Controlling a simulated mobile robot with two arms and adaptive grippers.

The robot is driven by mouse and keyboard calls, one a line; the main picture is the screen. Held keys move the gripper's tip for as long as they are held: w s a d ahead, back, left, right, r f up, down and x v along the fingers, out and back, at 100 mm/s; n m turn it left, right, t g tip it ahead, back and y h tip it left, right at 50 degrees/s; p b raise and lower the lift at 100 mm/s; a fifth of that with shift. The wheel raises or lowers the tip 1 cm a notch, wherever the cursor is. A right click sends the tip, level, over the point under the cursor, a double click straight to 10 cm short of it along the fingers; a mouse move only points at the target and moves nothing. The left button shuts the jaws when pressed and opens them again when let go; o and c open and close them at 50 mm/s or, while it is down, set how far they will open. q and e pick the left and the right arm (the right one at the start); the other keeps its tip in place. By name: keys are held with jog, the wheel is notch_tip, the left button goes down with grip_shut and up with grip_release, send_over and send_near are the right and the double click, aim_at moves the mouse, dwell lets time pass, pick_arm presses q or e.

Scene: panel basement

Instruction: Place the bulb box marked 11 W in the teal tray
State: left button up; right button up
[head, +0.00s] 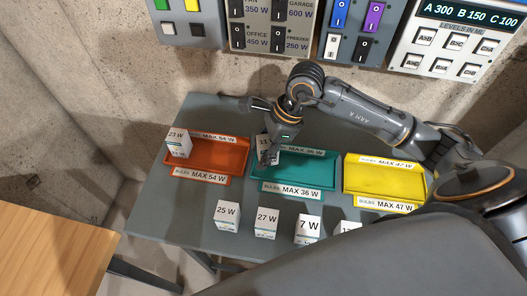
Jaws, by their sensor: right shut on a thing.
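The white bulb box marked 11 (263,143) is at the left end of the teal tray (285,186), partly hidden by my right gripper. The tray carries a MAX 36 W label on its front. My right gripper (269,158) reaches down from above and is shut on this box. I cannot tell whether the box touches the tray floor. The rest of the teal tray looks empty. My left gripper is not in view.
An orange tray (205,171) on the left holds a 23 W box (179,142). An empty yellow tray (384,190) is on the right. Boxes marked 25 W (227,216), 27 W (266,223) and 7 W (307,229) stand in front, with another partly hidden. Switch panels hang behind.

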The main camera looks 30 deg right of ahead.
jog(key=shift+w+d+f, duration=0.25)
jog(key=shift+w+f, duration=0.1)
jog(key=shift+f, duration=0.2)
notch_tip(320, 180, down, 3)
jog(key=shift+w+d+p, duration=0.1)
jog(key=shift+w+p, duration=0.05)
jog(key=shift+p, duration=1)
jog(key=shift+f, duration=0.2)
jog(key=shift+f, duration=0.1)
jog(key=shift+f+b, duration=0.15)
jog(key=shift+b, duration=0.2)
jog(key=o, duration=1.1)
jog(key=shift+o, duration=0.2)
